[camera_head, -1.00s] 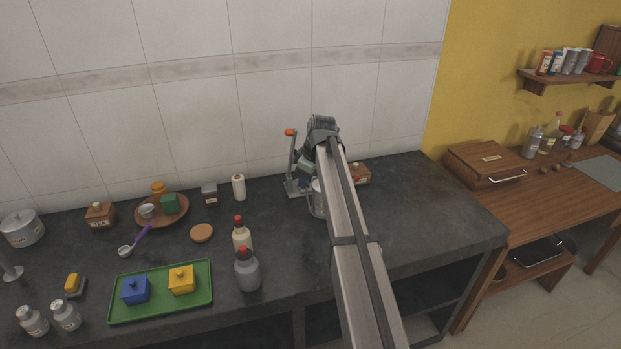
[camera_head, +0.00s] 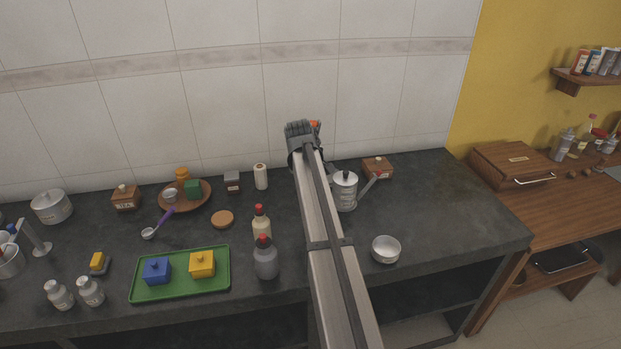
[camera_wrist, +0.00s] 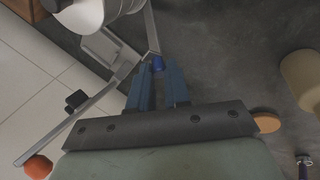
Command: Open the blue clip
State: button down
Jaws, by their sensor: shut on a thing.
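The blue clip (camera_wrist: 158,63) shows in the wrist view as a small blue piece at the end of a thin metal strip, between my fingertips. My gripper (camera_wrist: 158,80) has its two blue fingers closed around it, with a gap between them further back. In the head view my arm hides the fingers and the clip. The grey metal stand (camera_wrist: 105,45) with a lever lies beside the fingers in the wrist view. Its orange knob (camera_wrist: 38,167) is at the lower left; the knob also peeks out beside my wrist in the head view (camera_head: 315,125).
A steel canister with a spout (camera_head: 345,190) stands right of my arm. A steel bowl (camera_head: 386,249) is nearer the front edge. Two red-capped bottles (camera_head: 265,261) and a green tray (camera_head: 181,291) are at left. The counter's right side is mostly clear.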

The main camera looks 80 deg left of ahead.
jog(key=shift+s, duration=0.15)
jog(key=c, duration=1.1)
grip_release()
jog(key=shift+o, duration=0.2)
jog(key=v, duration=1.3)
jog(key=shift+r, duration=0.35)
